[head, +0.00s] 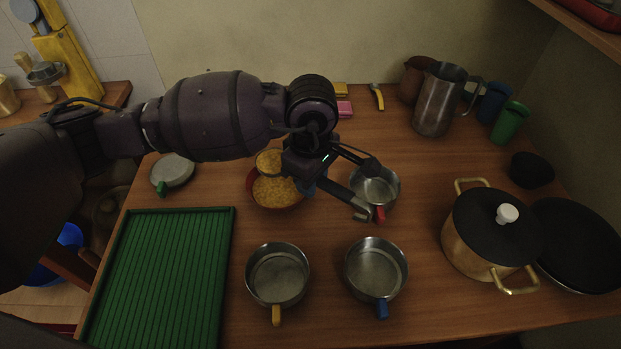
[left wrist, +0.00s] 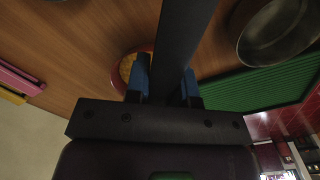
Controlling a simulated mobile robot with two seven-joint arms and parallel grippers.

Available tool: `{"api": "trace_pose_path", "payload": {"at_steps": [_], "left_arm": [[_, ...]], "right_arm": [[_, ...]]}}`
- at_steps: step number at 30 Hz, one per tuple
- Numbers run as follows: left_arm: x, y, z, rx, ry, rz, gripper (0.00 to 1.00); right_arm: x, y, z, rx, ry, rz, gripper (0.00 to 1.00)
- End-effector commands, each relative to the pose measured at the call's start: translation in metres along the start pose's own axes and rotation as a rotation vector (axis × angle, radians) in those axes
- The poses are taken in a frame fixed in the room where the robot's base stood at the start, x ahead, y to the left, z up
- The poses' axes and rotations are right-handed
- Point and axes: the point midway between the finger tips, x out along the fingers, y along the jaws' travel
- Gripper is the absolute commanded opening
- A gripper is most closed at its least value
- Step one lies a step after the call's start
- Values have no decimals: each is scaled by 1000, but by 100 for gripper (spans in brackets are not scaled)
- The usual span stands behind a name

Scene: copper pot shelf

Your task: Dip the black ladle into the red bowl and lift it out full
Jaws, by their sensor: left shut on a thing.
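My left gripper (head: 307,186) is in the middle of the head view, over the right side of the red bowl. Its blue fingertips (left wrist: 167,86) are shut on the black handle of the ladle (left wrist: 183,40) in the left wrist view. The red bowl (head: 288,206) stands on the table and holds orange-yellow grains. It also shows partly behind a fingertip in the left wrist view (left wrist: 116,76). A round patch of grains at the bowl's far side looks like the filled ladle cup; its height above the bowl is hard to tell. My right gripper is not in view.
A red-handled pan (head: 378,190) is close to the right of my gripper. A yellow-handled pan (head: 278,275) and a blue-handled pan (head: 376,268) stand in front. A green ridged tray (head: 165,280) lies at left, a lidded pot (head: 488,235) at right.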

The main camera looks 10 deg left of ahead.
Motion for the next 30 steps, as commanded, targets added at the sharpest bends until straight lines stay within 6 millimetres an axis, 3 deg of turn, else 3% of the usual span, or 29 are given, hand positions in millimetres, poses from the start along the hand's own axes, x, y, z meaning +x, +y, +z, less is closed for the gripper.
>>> {"api": "trace_pose_path", "payload": {"at_steps": [11,21,30], "left_arm": [[0,0,0,0,-2,1,0],[1,0,0,-1,-145,-1,0],[-1,0,0,0,-151,1,0]], "right_arm": [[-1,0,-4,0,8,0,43],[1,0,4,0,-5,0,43],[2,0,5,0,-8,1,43]]}}
